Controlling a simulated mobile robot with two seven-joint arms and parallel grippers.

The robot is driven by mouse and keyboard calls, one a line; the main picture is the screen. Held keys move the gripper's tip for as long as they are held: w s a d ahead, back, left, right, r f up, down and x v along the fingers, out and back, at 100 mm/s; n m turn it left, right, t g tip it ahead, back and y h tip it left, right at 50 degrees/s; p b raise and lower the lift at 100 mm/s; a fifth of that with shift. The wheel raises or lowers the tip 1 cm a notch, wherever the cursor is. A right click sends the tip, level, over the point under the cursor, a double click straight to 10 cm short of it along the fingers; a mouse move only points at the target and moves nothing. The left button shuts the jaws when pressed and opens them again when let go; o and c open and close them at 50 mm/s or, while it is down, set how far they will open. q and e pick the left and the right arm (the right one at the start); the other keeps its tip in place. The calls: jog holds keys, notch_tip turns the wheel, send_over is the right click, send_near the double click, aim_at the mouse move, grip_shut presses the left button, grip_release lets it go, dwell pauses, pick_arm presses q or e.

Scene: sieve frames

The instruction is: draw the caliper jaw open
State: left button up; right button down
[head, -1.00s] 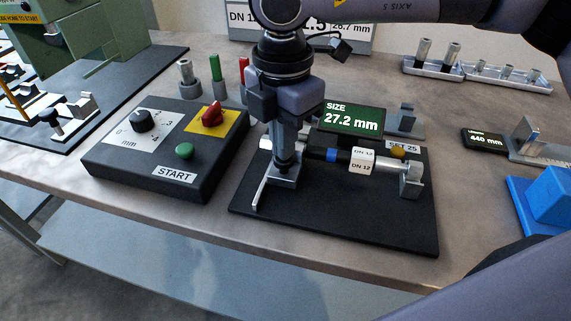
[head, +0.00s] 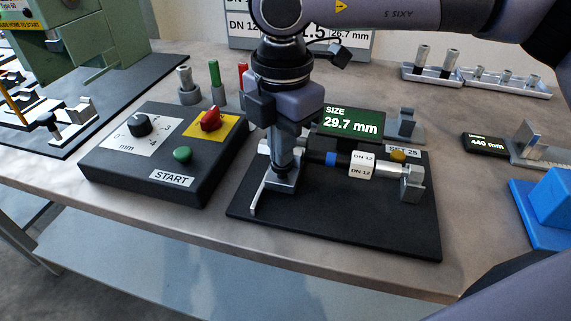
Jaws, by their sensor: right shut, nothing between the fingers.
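The caliper stands on a black base plate (head: 330,229). Its display (head: 350,122) reads SIZE 29.7 mm. The caliper's sliding jaw (head: 259,193) is at the left, under my right gripper (head: 283,180). The gripper points down with its fingers shut and empty, at the jaw; whether they touch it is hidden. A rod with a black and blue band and a white DN 12 tag (head: 362,165) lies across the caliper, its right end at the fixed jaw (head: 412,183). My left gripper is not in view.
A control box (head: 165,150) with a dial, red knob and green START button stands to the left. A green machine (head: 85,40) is at the back left. Trays of metal pins (head: 480,82), a second gauge reading 440 mm (head: 484,144) and a blue block (head: 548,205) are to the right.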

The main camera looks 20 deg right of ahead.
jog(key=shift+s+a+f+g+b, duration=0.15)
jog(key=shift+s+a+f+b, duration=0.3)
jog(key=shift+s, duration=0.2)
jog(key=shift+s+a+f+g+b, duration=0.15)
jog(key=shift+s+a+f+b, duration=0.2)
jog(key=shift+s+f, duration=0.25)
jog(key=shift+s+a+r, duration=0.1)
jog(key=shift+s+a, duration=0.05)
jog(key=shift+s, duration=0.2)
jog(key=shift+r, duration=0.1)
notch_tip(320, 180, up, 7)
jog(key=p, duration=0.3)
jog(key=shift+w+r, duration=0.2)
jog(key=shift+w, duration=0.1)
dwell(0.6)
